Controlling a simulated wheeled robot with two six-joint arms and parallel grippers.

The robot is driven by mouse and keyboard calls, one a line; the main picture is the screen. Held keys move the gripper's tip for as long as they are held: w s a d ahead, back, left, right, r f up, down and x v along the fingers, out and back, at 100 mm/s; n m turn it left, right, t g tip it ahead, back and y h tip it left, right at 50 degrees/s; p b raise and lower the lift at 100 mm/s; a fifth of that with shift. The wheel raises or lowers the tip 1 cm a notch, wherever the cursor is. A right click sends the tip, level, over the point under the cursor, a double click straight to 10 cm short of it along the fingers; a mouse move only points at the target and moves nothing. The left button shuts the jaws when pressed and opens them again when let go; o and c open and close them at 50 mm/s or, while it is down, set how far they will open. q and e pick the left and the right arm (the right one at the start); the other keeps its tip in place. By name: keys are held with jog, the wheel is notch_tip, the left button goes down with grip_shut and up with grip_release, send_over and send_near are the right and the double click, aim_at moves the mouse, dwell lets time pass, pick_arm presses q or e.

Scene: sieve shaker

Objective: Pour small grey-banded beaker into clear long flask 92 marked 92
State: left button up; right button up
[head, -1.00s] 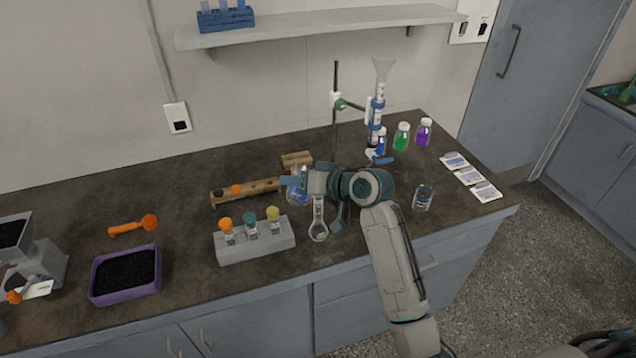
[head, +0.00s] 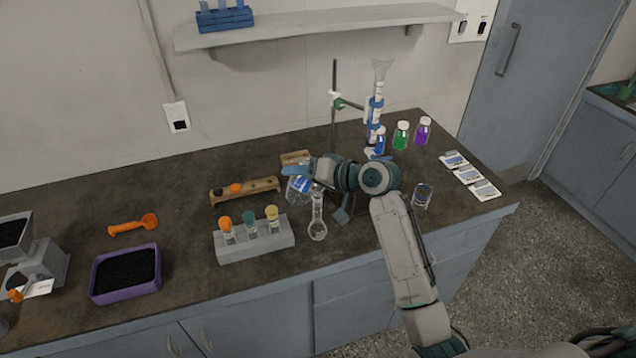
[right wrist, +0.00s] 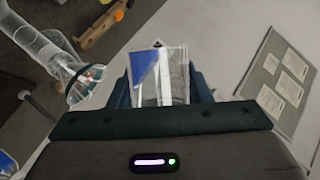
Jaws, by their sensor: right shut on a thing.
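My right gripper (head: 304,172) is shut on a small clear beaker (head: 299,189) with blue in it and holds it above the counter. The beaker looks tilted; its grey band cannot be made out. In the right wrist view the beaker (right wrist: 160,76) sits between the fingers, with a blue patch at its upper left. The clear long-necked flask (head: 317,229) stands upright on the counter just below and right of the beaker. Its neck top is close to the beaker and gripper; I cannot tell whether they touch. The mark 92 is not readable. My left gripper is out of view.
A grey block (head: 256,243) with several capped vials stands left of the flask. A wooden rack (head: 262,190) is behind. Another beaker (head: 422,196) stands to the right. A stand (head: 334,115) and capped bottles (head: 401,136) are at the back. A purple tray (head: 126,275) is left.

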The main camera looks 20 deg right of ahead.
jog(key=shift+w+a, duration=0.15)
jog(key=shift+w, duration=0.05)
